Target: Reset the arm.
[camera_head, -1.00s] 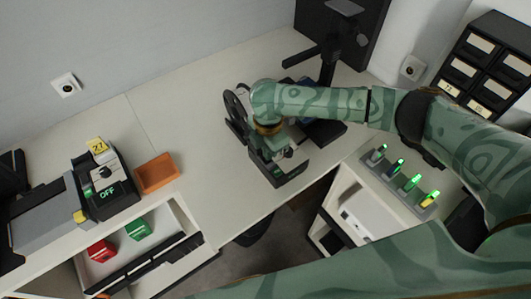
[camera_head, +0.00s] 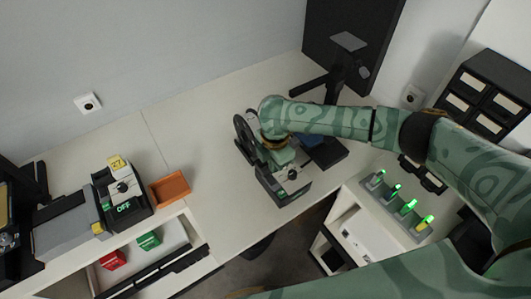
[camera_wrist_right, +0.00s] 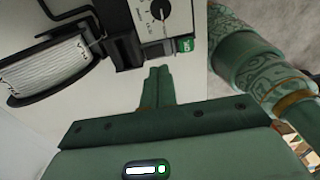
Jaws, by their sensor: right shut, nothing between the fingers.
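My right arm reaches in from the right in the head view, and its gripper (camera_head: 284,166) is over a black device (camera_head: 290,190) on the white bench. In the wrist view the two green fingers (camera_wrist_right: 158,82) lie together with nothing between them. A white reel (camera_wrist_right: 45,70) in a black holder is to the left. The arm hides part of the device in the head view. My left gripper is not in view.
A drawer below holds a red item (camera_head: 113,260) and a green item (camera_head: 149,240). A rack with green lights (camera_head: 400,206) is at right. Bench between tray and device is clear.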

